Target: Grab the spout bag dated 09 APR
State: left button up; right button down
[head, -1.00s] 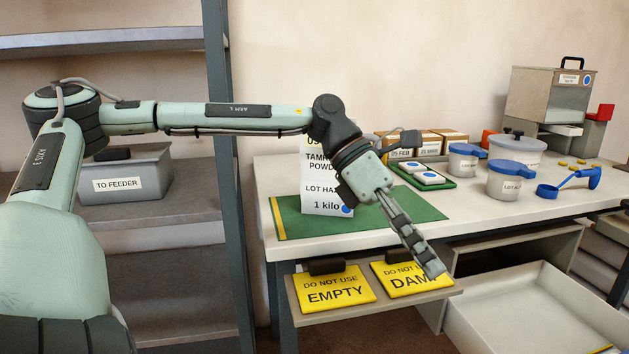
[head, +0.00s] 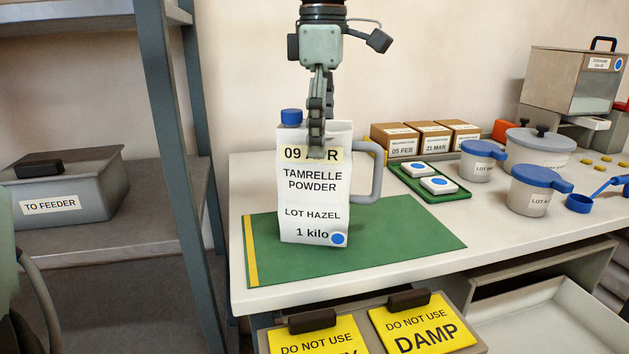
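The spout bag (head: 312,213) is white with a blue cap at its upper left and a grey handle on its right. It stands upright on the green mat (head: 410,235). Its label reads "09", a covered part and "R", then "TAMRELLE POWDER", "LOT HAZEL", "1 kilo". My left gripper (head: 317,152) points down from above at the bag's top. A finger lies in front of the bag and covers the middle of the date. The other finger's place is hidden, so I cannot tell whether they are shut on the bag. My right gripper is not in view.
Several small boxes (head: 395,141) dated 05 FEB and 21 MAR stand behind a green tray (head: 450,194). Blue-lidded tubs (head: 530,198) are at the right. Yellow DO NOT USE signs (head: 424,325) sit below the table's front edge. A TO FEEDER bin (head: 80,190) is on the left shelf.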

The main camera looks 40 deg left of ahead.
aim_at(319, 164)
pick_arm(q)
jog(key=f, duration=0.5)
jog(key=shift+w+a+f+p, duration=0.1)
jog(key=shift+a+f+p, duration=0.1)
jog(key=shift+a+p, duration=0.1)
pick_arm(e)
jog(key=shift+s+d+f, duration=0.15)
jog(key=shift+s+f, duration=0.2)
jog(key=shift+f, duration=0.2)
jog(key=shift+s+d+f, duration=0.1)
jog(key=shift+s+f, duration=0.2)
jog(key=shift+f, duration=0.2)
pick_arm(q)
jog(key=shift+r, duration=0.1)
jog(key=c, duration=1.4)
